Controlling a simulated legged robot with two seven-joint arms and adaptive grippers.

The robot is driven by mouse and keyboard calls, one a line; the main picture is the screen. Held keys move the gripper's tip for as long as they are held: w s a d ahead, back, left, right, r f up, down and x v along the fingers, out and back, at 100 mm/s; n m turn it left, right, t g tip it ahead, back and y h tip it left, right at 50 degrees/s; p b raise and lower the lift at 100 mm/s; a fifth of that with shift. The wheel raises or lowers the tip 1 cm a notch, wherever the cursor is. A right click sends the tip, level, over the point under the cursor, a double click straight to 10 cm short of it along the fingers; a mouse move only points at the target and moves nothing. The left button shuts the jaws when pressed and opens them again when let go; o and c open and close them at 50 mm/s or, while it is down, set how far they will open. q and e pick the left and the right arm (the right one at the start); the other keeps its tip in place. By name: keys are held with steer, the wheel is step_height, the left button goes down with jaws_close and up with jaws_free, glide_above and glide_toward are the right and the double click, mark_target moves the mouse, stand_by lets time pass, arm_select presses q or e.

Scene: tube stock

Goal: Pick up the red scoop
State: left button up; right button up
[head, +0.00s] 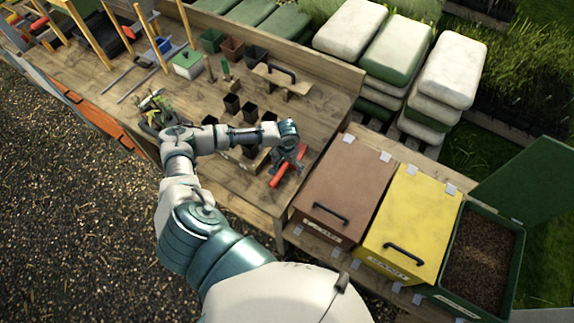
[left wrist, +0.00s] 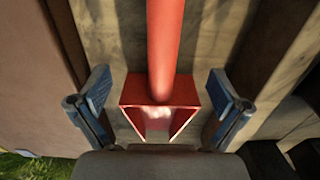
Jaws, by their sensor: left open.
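The red scoop (head: 279,174) lies on the wooden bench (head: 232,181) near its right end in the head view. In the left wrist view the scoop's open red body (left wrist: 160,118) is in the lower middle, and its round handle (left wrist: 165,45) runs up to the top edge. My left gripper (head: 290,157) is over the scoop, partly covering it in the head view. In the left wrist view the left gripper's two blue-grey fingers (left wrist: 160,112) are open, one on each side of the scoop body, with gaps between. My right gripper is not in view.
A brown bin (head: 345,185) and a yellow bin (head: 413,220), both lidded, stand right of the bench. A green bin (head: 480,255) is open and filled with dark material. Several small black pots (head: 249,112) and a wooden board with a handle (head: 283,80) are close by.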

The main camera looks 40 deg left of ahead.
arm_select(q)
steer(key=c, duration=1.5)
